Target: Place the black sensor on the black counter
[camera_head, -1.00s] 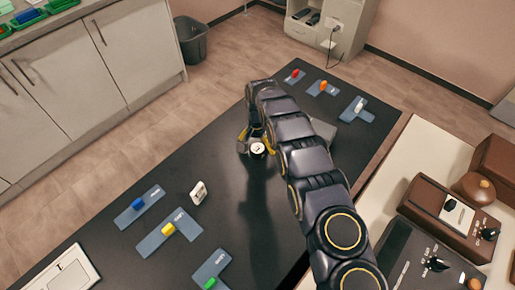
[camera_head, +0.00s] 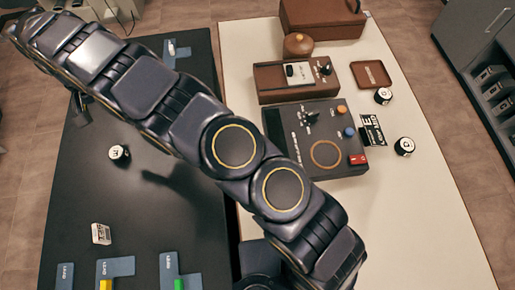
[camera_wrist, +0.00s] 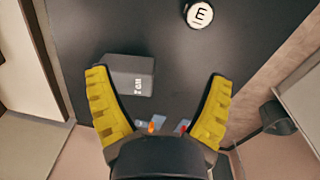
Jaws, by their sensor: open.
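A round black piece with a white top marked E (camera_head: 119,153), which looks like the black sensor, stands upright on the black counter (camera_head: 85,200). It also shows at the top of the wrist view (camera_wrist: 201,15). My gripper (camera_wrist: 158,76) is open and empty above the counter, with its yellow fingers spread apart. The round piece is clear of both fingers. A dark grey box (camera_wrist: 130,77) with white lettering lies on the counter by the left finger. In the head view my arm hides part of the counter and most of the gripper.
Two similar round lettered pieces, one (camera_head: 383,96) and another (camera_head: 404,147), stand on the cream table (camera_head: 430,220) beside a dark control box (camera_head: 318,140) and brown cases. A small white block (camera_head: 101,234) and blue plates with coloured blocks lie on the counter.

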